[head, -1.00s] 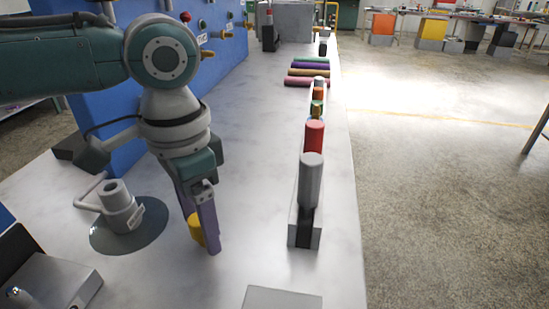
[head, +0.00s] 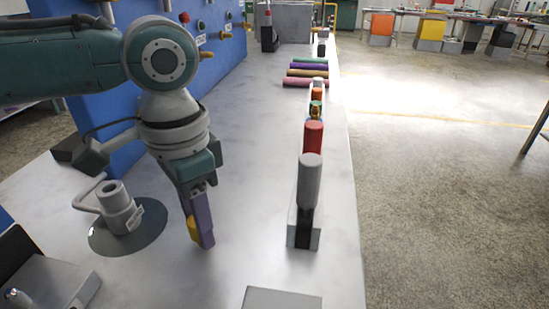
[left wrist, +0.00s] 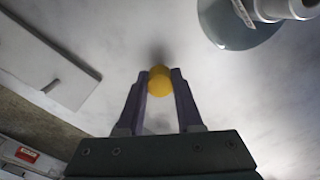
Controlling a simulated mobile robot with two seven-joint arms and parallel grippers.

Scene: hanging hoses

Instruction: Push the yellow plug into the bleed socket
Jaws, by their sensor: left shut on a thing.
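The yellow plug (head: 193,229) is low over or on the grey bench top, between the purple fingers of my left gripper (head: 203,228). In the left wrist view the plug (left wrist: 159,82) shows as a yellow round end between the two fingertips (left wrist: 159,88), which are shut on it. In the head view the near finger hides part of it. A grey metal cylinder (head: 118,210) with a side tube and a small label stands on a dark round base, left of the gripper. It may be the bleed socket; I cannot read the label. My right gripper is not in view.
A rack (head: 303,232) with a grey cylinder (head: 311,180) and a red one (head: 313,138) stands to the right. Several coloured rods (head: 306,73) lie farther back. A blue panel (head: 110,120) with fittings stands at left. The bench between gripper and rack is clear.

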